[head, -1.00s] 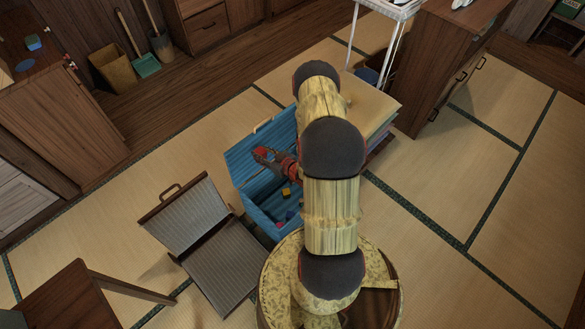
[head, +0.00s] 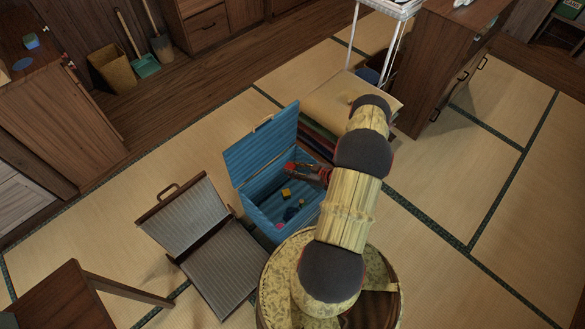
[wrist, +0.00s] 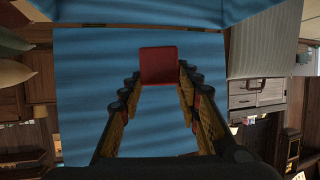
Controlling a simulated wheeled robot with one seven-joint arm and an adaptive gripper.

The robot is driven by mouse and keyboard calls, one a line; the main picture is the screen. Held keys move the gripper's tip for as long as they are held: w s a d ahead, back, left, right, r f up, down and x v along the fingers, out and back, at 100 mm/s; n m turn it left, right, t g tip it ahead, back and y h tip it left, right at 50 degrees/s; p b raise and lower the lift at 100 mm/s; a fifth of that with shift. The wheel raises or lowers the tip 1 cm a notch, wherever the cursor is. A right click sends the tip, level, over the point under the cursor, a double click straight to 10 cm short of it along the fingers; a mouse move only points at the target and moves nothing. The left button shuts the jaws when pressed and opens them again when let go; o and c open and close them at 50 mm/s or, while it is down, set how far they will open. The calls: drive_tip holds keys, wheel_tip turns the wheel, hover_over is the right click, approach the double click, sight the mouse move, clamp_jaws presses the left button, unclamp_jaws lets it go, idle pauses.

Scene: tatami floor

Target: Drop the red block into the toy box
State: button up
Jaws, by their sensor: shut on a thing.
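The red block (wrist: 161,66) is between the fingertips of my gripper (wrist: 160,78) in the wrist view, and the fingers are shut on it. In the head view the red block (head: 290,166) and my gripper (head: 300,168) show over the open blue toy box (head: 262,204). The box's blue lid stands raised at the back, and blue slatted surface fills the wrist view behind the block. Several small toys lie on the box floor, among them a yellow block (head: 286,192). How high the block is above the floor of the box is hard to tell.
A wooden table (head: 75,290) is at lower left. Tatami is clear between the box and the back cabinets.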

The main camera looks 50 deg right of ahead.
drive_tip(key=shift+f+b, duration=1.35)
drive_tip(key=shift+f, duration=0.95)
drive_tip(key=o, duration=1.2)
drive_tip(key=shift+o, duration=0.2)
drive_tip(key=v, duration=1.2)
drive_tip(key=shift+f, duration=0.1)
